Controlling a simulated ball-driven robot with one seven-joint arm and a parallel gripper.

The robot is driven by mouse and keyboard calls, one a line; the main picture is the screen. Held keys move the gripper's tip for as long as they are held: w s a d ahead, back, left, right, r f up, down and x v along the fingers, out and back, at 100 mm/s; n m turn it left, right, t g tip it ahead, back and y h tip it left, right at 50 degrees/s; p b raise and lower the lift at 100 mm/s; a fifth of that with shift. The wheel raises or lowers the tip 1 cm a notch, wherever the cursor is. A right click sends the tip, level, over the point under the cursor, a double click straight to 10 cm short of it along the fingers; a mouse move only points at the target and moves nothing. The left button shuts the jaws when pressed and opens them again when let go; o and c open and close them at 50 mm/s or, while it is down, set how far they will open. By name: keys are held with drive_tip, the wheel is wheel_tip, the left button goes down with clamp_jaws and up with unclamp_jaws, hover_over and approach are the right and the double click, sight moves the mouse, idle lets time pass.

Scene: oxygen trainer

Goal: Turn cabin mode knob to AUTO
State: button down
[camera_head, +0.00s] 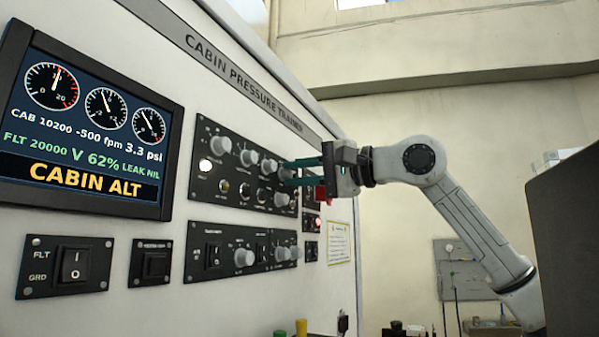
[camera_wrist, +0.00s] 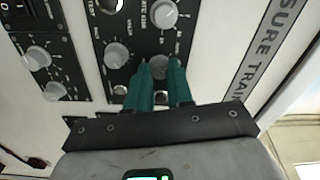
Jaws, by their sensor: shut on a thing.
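My gripper (camera_head: 288,173) is at the right end of the upper knob panel (camera_head: 205,210) in the head view. Its green fingers reach left to the panel. In the wrist view my gripper (camera_wrist: 161,70) is shut on a small grey knob (camera_wrist: 158,64), which is mostly hidden between the fingertips. The label of this knob and its pointer cannot be read, so I cannot tell for certain that it is the cabin mode knob or where it points.
Other grey knobs sit close by, one (camera_wrist: 117,55) left of the fingers and one (camera_wrist: 165,13) above. A lower panel (camera_head: 240,230) has more knobs and switches. The display (camera_head: 85,125) reads CABIN ALT. Free space lies right of the trainer.

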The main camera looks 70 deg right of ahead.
drive_tip(key=shift+f, duration=0.1)
idle(0.5)
drive_tip(key=c, duration=1)
unclamp_jaws()
drive_tip(key=shift+s, duration=0.1)
drive_tip(key=s+b, duration=0.2)
drive_tip(key=s, duration=0.8)
drive_tip(key=shift+s+a+f, duration=0.15)
drive_tip(key=shift+s+a, duration=0.15)
